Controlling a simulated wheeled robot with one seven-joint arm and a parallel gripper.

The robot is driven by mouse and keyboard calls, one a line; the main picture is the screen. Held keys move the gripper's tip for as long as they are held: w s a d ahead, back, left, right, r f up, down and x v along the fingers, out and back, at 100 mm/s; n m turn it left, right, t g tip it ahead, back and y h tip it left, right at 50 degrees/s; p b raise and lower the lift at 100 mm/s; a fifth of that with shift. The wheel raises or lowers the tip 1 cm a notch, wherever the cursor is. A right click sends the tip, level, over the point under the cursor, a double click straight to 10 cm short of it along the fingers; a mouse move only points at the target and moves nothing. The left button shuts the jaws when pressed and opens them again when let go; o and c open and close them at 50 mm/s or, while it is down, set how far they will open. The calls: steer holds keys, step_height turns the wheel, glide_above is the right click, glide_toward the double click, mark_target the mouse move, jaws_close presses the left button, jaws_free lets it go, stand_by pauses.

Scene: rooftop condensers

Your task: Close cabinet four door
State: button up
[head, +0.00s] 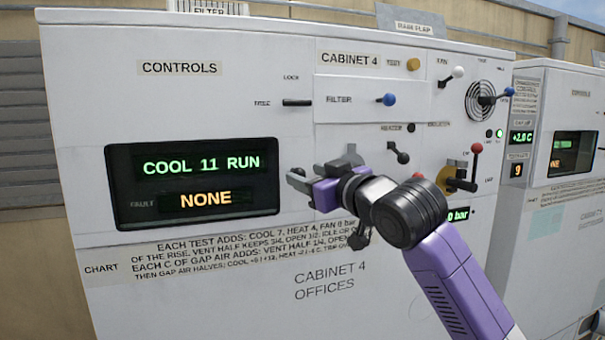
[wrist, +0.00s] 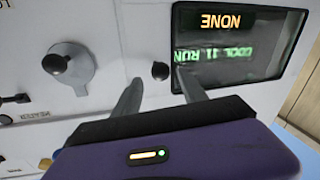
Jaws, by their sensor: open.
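Cabinet 4 (head: 215,110) is a white unit facing me, labelled CABINET 4 and OFFICES. Its left front, marked CONTROLS, has a dark display window (head: 130,195) reading COOL 11 RUN and NONE; the window also shows upside down in the wrist view (wrist: 240,75). A black lever (head: 297,102) lies level beside the words LOCK and FREE. I cannot tell which panel is the door or whether it stands ajar. My gripper (head: 322,170) is open in front of the cabinet, right of the window. In the wrist view a small black knob (wrist: 160,71) shows between its fingers; contact is unclear.
A grey dial with a black knob (wrist: 67,70) is near the fingers. A filter panel with a blue knob (head: 388,99) is above my gripper. A red-knobbed lever (head: 476,150) and a fan grille (head: 482,100) are to the right. Another cabinet (head: 565,140) stands at far right.

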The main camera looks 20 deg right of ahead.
steer(key=v, duration=0.3)
steer(key=shift+s+b, duration=0.1)
steer(key=shift+b, duration=0.2)
steer(key=shift+s, duration=0.15)
steer(key=shift+r, duration=0.15)
